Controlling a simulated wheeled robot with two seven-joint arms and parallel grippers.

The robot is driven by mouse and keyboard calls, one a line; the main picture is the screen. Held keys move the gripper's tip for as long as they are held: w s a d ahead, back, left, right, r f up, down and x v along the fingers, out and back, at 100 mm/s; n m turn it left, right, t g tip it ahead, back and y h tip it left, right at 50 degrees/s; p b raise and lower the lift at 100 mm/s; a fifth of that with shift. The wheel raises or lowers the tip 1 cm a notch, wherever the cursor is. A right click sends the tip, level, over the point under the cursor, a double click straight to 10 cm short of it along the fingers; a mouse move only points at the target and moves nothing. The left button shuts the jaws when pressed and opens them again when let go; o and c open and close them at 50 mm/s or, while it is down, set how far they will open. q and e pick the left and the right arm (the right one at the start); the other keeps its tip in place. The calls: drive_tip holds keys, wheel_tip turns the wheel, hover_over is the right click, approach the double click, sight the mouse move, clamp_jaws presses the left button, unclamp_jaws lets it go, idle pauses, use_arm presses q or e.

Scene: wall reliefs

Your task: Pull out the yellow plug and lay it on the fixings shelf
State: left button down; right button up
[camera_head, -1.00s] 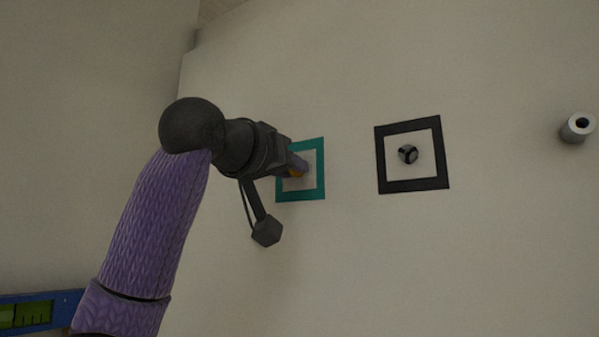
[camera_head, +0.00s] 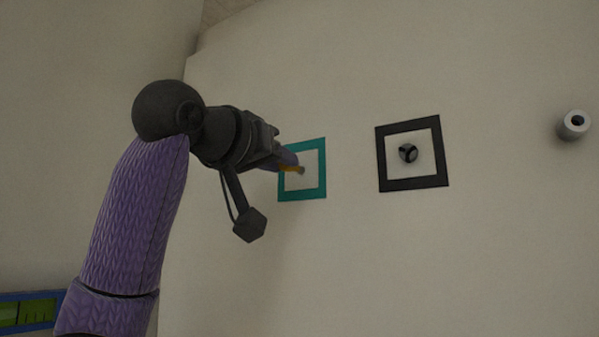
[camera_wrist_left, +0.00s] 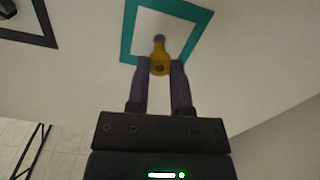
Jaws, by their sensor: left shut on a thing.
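The yellow plug (camera_head: 287,168) is at the teal square frame (camera_head: 315,192) on the wall, mostly hidden by my fingers in the head view. My left gripper (camera_head: 290,161) is shut on it, a little off the wall. In the left wrist view the yellow plug (camera_wrist_left: 159,65) sits between the two fingertips of my left gripper (camera_wrist_left: 160,70). A grey round part shows at its wall end, inside the teal frame (camera_wrist_left: 128,35). I cannot tell if the plug still touches the wall. No fixings shelf can be made out for sure. My right gripper is not in view.
A black square frame (camera_head: 413,187) with a dark round fitting (camera_head: 408,153) is on the wall to the right. A grey cylinder (camera_head: 574,125) juts out at the far right. A blue-edged thing with green panels (camera_head: 30,313) shows at the lower left.

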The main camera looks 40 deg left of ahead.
use_arm(q)
drive_tip(key=shift+w, duration=0.1)
drive_tip(key=s+b, duration=0.1)
drive_tip(key=s, duration=0.3)
drive_tip(key=shift+d, duration=0.2)
idle(0.4)
idle(0.3)
